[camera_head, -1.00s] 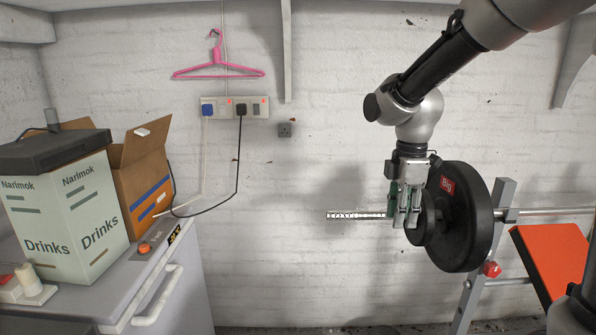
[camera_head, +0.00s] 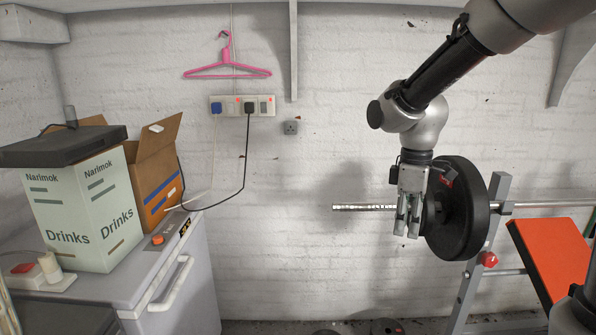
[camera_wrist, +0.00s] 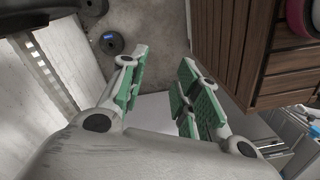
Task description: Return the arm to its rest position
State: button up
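My arm comes in from the upper right of the head view, bent at the elbow, with my gripper (camera_head: 406,231) hanging fingers-down. In the head view it overlaps the left side of a black weight plate (camera_head: 464,208) on a barbell (camera_head: 362,207); I cannot tell whether they touch. In the wrist view my gripper (camera_wrist: 160,88) has its two green-padded fingers apart, with nothing between them.
A bench with a red pad (camera_head: 552,262) stands at the right. At the left, a grey chest (camera_head: 180,262) carries a Drinks box (camera_head: 82,210) and an open cardboard box (camera_head: 157,192). A pink hanger (camera_head: 227,70) and sockets (camera_head: 242,106) are on the wall.

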jog(key=s+d+r+m+t, duration=0.2)
jog(key=s+d+r+m, duration=0.2)
jog(key=s+d+m, duration=0.2)
jog(key=s+d+r+m+t, duration=0.2)
jog(key=s+d+r+m, duration=0.2)
jog(key=s, duration=0.7)
jog(key=d+m, duration=0.2)
jog(key=shift+r+m+t, duration=0.15)
jog(key=shift+m+t, duration=0.15)
jog(key=shift+t, duration=0.1)
jog(key=shift+d, duration=0.15)
